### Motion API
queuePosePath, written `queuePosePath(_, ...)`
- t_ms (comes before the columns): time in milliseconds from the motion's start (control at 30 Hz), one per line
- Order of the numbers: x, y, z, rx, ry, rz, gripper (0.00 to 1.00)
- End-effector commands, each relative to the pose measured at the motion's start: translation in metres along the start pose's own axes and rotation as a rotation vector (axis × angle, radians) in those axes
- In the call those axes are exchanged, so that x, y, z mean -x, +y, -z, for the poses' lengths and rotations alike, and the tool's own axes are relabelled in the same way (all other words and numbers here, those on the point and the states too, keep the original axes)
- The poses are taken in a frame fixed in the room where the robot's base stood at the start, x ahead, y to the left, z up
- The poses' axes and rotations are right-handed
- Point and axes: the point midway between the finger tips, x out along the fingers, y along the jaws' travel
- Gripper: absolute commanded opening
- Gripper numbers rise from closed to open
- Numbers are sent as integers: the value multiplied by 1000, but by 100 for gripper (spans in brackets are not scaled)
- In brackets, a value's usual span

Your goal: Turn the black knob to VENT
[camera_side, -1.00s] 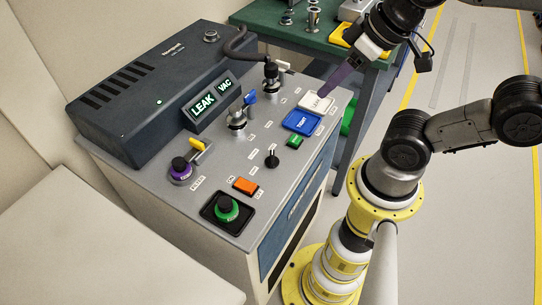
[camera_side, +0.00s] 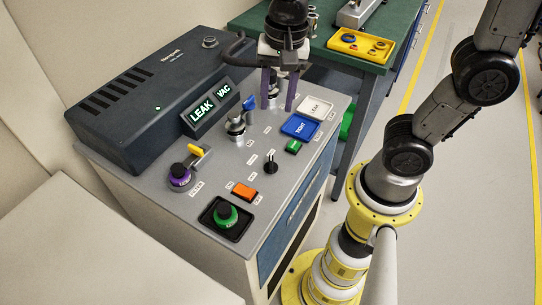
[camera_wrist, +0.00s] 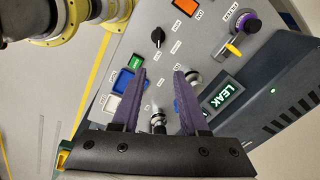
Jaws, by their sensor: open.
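The small black knob (camera_side: 271,162) stands on the grey top panel of the console, between the orange and green buttons. It also shows in the wrist view (camera_wrist: 158,36), and its surrounding labels are too small to read. My gripper (camera_side: 278,106) points down over the rear part of the panel, behind the black knob in the side view and apart from it. Its two purple fingers are open, with nothing held between them, as the wrist view also shows (camera_wrist: 160,72). A metal valve fitting (camera_side: 271,92) is partly hidden behind the fingers.
A lit LEAK/VAC display (camera_side: 203,108) stands left.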

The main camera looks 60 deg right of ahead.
Motion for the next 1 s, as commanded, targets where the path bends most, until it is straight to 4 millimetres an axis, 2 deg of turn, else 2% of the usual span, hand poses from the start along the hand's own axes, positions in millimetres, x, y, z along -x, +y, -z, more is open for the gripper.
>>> queuePosePath(100, -17, -9, -8, 38, -19, -62, 44)
queuePosePath(367, -37, -7, -14, 61, -26, -89, 44)
queuePosePath(800, -119, 0, -16, 60, -27, -91, 44)
queuePosePath(1000, -148, 3, -16, 60, -26, -89, 44)
